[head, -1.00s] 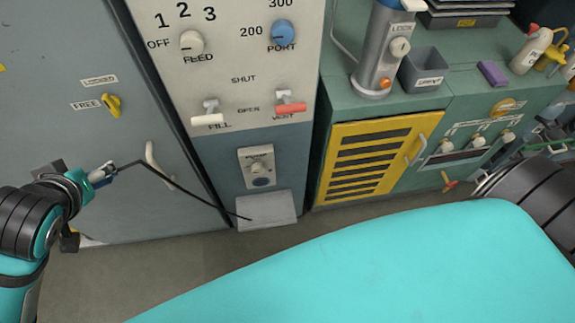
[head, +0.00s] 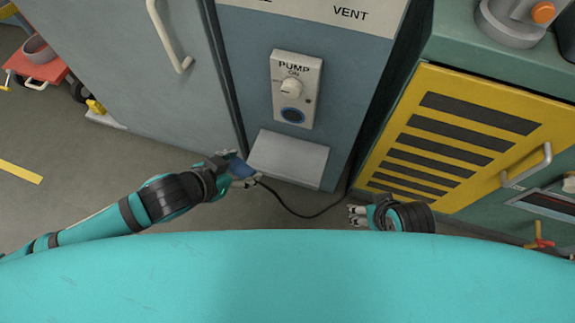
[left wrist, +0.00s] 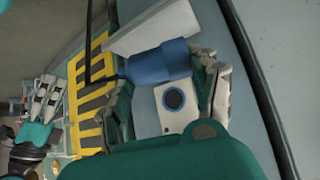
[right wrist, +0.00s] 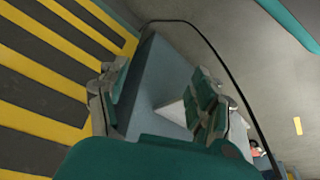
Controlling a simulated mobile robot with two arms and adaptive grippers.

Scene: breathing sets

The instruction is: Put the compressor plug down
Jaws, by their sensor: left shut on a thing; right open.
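My left gripper (head: 236,168) is shut on the blue compressor plug (head: 241,167), just left of the pale grey ledge (head: 290,158) below the pump panel. In the head view the cable (head: 300,214) hangs in a loop toward the right of the ledge. I cannot tell whether the plug touches the ledge. My right gripper (head: 356,216) is open and empty, right of the ledge; its spread fingers show in the right wrist view (right wrist: 160,100).
The pump panel (head: 297,88) with a knob and blue round socket is above the ledge. A yellow slatted door (head: 450,135) stands close to my right gripper. A grey door with a handle (head: 168,38) is at left.

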